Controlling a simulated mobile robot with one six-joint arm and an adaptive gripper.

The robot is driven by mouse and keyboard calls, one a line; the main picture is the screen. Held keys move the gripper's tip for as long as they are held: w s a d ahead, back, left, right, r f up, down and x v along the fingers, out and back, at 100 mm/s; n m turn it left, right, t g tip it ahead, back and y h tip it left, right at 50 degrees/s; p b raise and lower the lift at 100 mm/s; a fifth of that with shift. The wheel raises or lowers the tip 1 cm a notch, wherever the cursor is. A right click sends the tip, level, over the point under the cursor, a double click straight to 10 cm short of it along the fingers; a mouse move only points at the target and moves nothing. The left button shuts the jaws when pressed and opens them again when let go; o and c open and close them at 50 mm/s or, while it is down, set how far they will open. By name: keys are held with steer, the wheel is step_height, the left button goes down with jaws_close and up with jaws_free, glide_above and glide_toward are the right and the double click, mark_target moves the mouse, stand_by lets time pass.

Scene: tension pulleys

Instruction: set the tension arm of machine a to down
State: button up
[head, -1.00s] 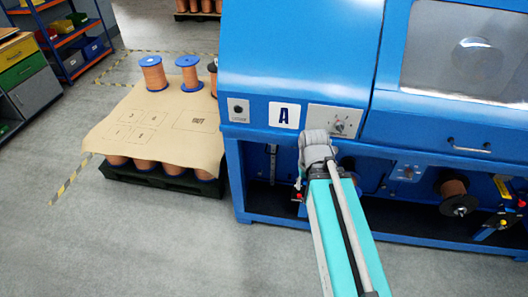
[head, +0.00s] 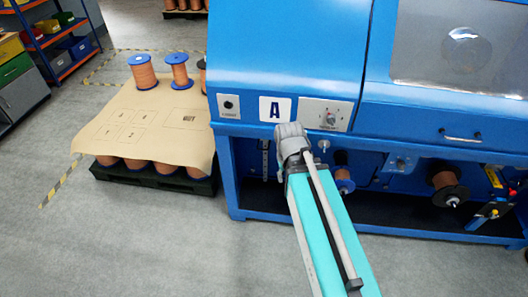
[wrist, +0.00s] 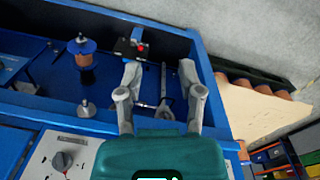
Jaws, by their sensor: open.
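Machine A (head: 230,168) is a blue cabinet with a white "A" label (head: 275,109) above an open lower bay. My gripper (wrist: 160,71) is open in the wrist view, its two grey fingers apart and reaching into the bay. Between and just past the fingers are a thin metal rod and a grey ring-ended part (wrist: 166,106); I cannot tell for sure whether this is the tension arm. A black block with a red button (wrist: 140,48) lies beyond the fingertips. In the head view my arm hides the fingers and part of the bay.
A knob panel (head: 325,114) sits above the bay. A silver pulley (wrist: 86,108) and a copper spool (wrist: 85,60) are left of the fingers in the wrist view. A pallet with a brown sheet (head: 150,125) and spools stands left of the machine. The front floor is clear.

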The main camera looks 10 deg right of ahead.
steer(key=w+f+n+t+h+b, duration=0.45)
steer(key=w+f+h+b, duration=0.25)
steer(key=w+f+b, duration=1.4)
steer(key=w+a+f+n+t+h+b, duration=0.1)
steer(key=w+a+f+n+t+b, duration=0.2)
steer(key=b, duration=0.8)
steer(key=w+a+f+n+t+h+b, duration=0.1)
steer(key=w+a+f+n+t+b, duration=0.2)
steer(key=w+a+b, duration=0.4)
steer(key=shift+w+a+f+t+h+b, duration=0.25)
steer(key=shift+w+f+t+h+b, duration=0.25)
steer(key=shift+w+f+b, duration=1.05)
steer(key=shift+w+r+b, duration=0.1)
steer(key=shift+r+b, duration=0.3)
steer(key=shift+b, duration=0.2)
steer(key=b+x, duration=0.2)
steer(key=x, duration=1.1)
steer(key=shift+w+d+f+b, duration=0.1)
steer(key=shift+w+d+b, duration=0.1)
steer(key=shift+w+b, duration=0.15)
jaws_close()
